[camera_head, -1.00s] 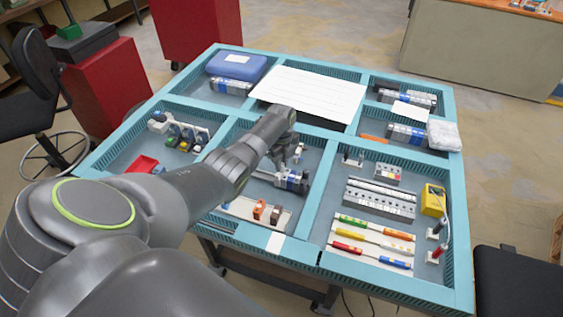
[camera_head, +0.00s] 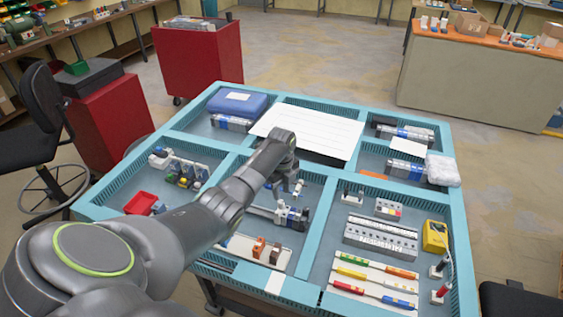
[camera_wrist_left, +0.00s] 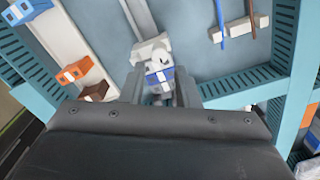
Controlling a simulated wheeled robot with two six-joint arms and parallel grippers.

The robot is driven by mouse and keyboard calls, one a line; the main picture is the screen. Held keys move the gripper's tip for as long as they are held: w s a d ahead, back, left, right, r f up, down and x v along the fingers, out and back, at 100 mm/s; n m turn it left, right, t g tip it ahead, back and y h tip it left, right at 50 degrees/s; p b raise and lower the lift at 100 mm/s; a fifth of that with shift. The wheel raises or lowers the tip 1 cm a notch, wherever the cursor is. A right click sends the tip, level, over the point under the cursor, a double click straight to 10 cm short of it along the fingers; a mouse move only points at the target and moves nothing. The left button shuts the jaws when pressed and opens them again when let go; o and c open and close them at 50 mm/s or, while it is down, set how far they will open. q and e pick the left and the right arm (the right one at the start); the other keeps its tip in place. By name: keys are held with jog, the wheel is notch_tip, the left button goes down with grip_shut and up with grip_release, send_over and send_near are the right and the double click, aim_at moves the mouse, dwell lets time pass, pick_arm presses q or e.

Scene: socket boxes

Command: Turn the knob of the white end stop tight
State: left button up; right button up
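A short rail assembly (camera_head: 264,212) lies in the front middle compartment, with a blue and white block (camera_head: 292,217) at its right end. My left gripper (camera_head: 287,189) points down just above this block, its fingers apart. In the left wrist view the two grey fingers (camera_wrist_left: 160,90) stand on either side of a white piece with a blue band (camera_wrist_left: 158,78), which appears to be the end stop area. The knob cannot be made out clearly, and I cannot tell whether a finger touches it. My right gripper is not in view.
Turquoise dividers (camera_head: 327,215) split the table into compartments. A white board (camera_head: 310,130) lies behind my left arm. Orange and brown blocks (camera_head: 259,247) sit in front of the rail. Coloured screwdrivers (camera_head: 377,275) and a yellow meter (camera_head: 435,236) lie to the right.

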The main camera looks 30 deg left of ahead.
aim_at(281, 201)
pick_arm(q)
notch_tip(281, 201, up, 13)
jog(key=b, duration=0.2)
jog(key=shift+f, duration=0.15)
dwell(0.4)
